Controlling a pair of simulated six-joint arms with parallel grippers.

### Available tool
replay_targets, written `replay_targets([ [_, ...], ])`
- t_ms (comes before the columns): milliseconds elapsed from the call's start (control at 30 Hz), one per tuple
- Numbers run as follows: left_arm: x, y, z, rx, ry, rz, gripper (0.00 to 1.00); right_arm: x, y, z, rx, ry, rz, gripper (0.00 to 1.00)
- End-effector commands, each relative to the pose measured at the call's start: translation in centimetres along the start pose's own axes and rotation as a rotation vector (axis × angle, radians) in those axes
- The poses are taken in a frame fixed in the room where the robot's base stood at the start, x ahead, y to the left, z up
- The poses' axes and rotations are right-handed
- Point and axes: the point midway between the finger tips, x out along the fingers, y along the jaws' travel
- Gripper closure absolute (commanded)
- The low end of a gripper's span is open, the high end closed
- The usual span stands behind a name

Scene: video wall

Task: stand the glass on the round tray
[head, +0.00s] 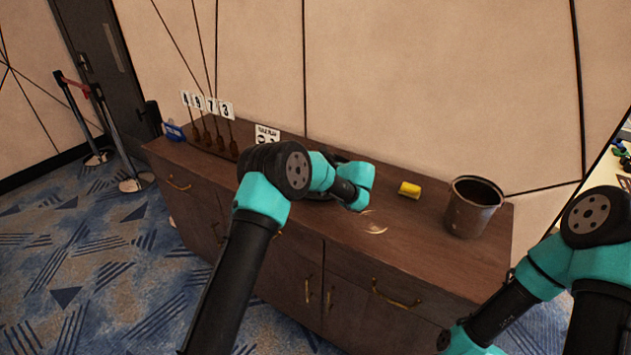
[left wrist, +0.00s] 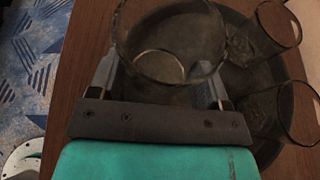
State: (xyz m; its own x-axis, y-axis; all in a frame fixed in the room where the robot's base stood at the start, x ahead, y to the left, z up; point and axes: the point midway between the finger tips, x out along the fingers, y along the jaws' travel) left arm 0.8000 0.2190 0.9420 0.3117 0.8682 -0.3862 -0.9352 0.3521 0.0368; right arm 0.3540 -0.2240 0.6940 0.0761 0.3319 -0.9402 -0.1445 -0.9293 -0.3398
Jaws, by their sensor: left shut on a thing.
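My left gripper (left wrist: 162,88) is shut on a clear glass (left wrist: 168,42), gripping it from both sides with the mouth toward the wrist camera. The dark round tray (left wrist: 238,78) is below and around the glass in the left wrist view. I cannot tell whether the glass's base touches the tray. Two other clear glasses (left wrist: 275,28) (left wrist: 292,112) are on the tray at the right. In the head view my left arm hides the gripper's fingers, the held glass and most of the tray. The right arm is at the lower right, its gripper fingers out of frame.
The tray is on a brown wooden cabinet (head: 420,255). A yellow block (head: 409,190) and a dark metal bucket (head: 472,207) stand to the right. Number cards (head: 207,106) and a small sign (head: 267,133) are at the back left. The cabinet top before the bucket is mostly clear.

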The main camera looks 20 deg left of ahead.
Motion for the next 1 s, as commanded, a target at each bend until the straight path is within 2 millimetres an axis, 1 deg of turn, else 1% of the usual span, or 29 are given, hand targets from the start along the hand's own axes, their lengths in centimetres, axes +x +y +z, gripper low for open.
replay_targets([
  [33, 0.4, -0.6, 0.1, -0.002, -0.001, 0.000, 0.63, 0.0, 0.0, 0.0, 0.000, 0.000, 0.000, 0.57],
  [133, 0.8, -1.2, 0.3, -0.002, -0.001, 0.000, 0.63, 0.0, 0.0, 0.0, 0.000, 0.000, 0.000, 0.57],
  [500, 0.9, -1.5, 0.3, 0.000, -0.001, -0.001, 0.63, 0.0, 0.0, 0.0, 0.000, 0.000, 0.000, 0.57],
  [633, 1.3, -2.0, 0.5, -0.002, -0.001, 0.000, 0.63, 0.0, 0.0, 0.0, 0.000, 0.000, 0.000, 0.57],
  [800, 2.3, -2.0, -1.9, 0.002, -0.001, 0.000, 0.63, 0.0, 0.0, 0.0, 0.000, 0.000, 0.000, 0.57],
  [900, 2.6, -2.1, -2.7, 0.001, -0.001, -0.001, 0.63, 0.0, 0.0, 0.0, 0.000, 0.000, 0.000, 0.57],
  [1000, 2.7, -2.1, -2.8, 0.000, -0.001, -0.001, 0.63, 0.0, 0.0, 0.0, 0.000, 0.000, 0.000, 0.57],
])
